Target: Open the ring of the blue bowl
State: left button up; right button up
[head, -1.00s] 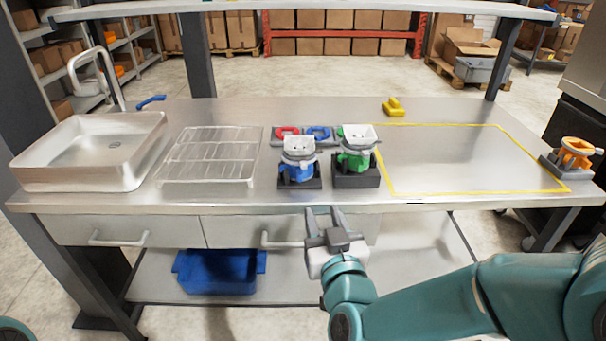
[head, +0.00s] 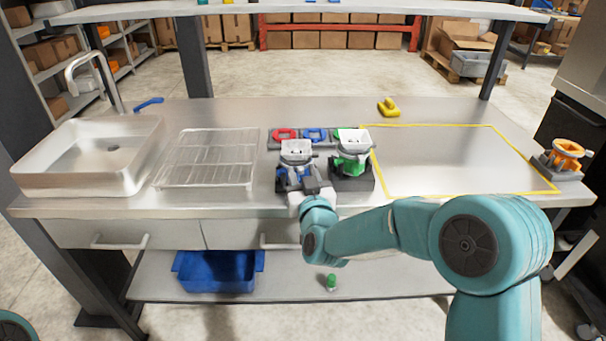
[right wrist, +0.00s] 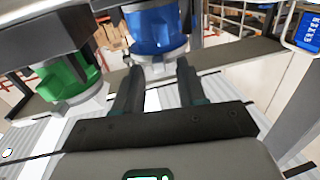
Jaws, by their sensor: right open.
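The blue bowl (head: 284,179) sits in a dark stand near the bench's front edge, with a white hopper (head: 297,151) above it. In the right wrist view the blue bowl (right wrist: 156,28) shows large, with a grey ring (right wrist: 163,62) at its rim. My right gripper (head: 298,184) is at the front of this dispenser in the head view, partly covering it. In the right wrist view its two fingers (right wrist: 158,80) are apart, with the ring just beyond and between their tips. Nothing is held; contact with the ring cannot be told. My left gripper is out of view.
The green dispenser (head: 353,163) stands close on the right. Red and blue pieces lie in a dark tray (head: 300,144) behind. A wire rack (head: 208,158) and a sink (head: 85,160) are left. The yellow-outlined area (head: 440,158) on the right is clear.

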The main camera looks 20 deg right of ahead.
grip_shut()
jog(key=d+n+y+b, duration=0.1)
jog(key=b, duration=0.1)
jog(key=n+y+b, duration=0.1)
jog(key=y+b, duration=0.1)
jog(key=d+n+y+b, duration=0.1)
jog(key=b, duration=0.2)
jog(key=shift+d+f+y, duration=0.3)
jog(key=shift+d+r+n+y, duration=0.1)
jog(key=shift+d+n+y, duration=0.15)
jog(key=shift+y, duration=0.25)
jog(key=shift+d+r+n+g+y, duration=0.15)
jog(key=shift+n+g+y, duration=0.15)
jog(key=shift+n+y, duration=0.1)
jog(key=y+p, duration=0.1)
jog(key=n+y+p, duration=0.1)
jog(key=d+n+g+y+p, duration=0.1)
jog(key=shift+w+d+r, duration=0.1)
jog(key=shift+w+r, duration=0.15)
jog(key=shift+w, duration=0.05)
jog(key=shift+w+d+f+n+g+y+p, duration=0.15)
jog(key=shift+n+g+y+p, duration=0.2)
jog(key=shift+y+p, duration=0.4)
grip_release()
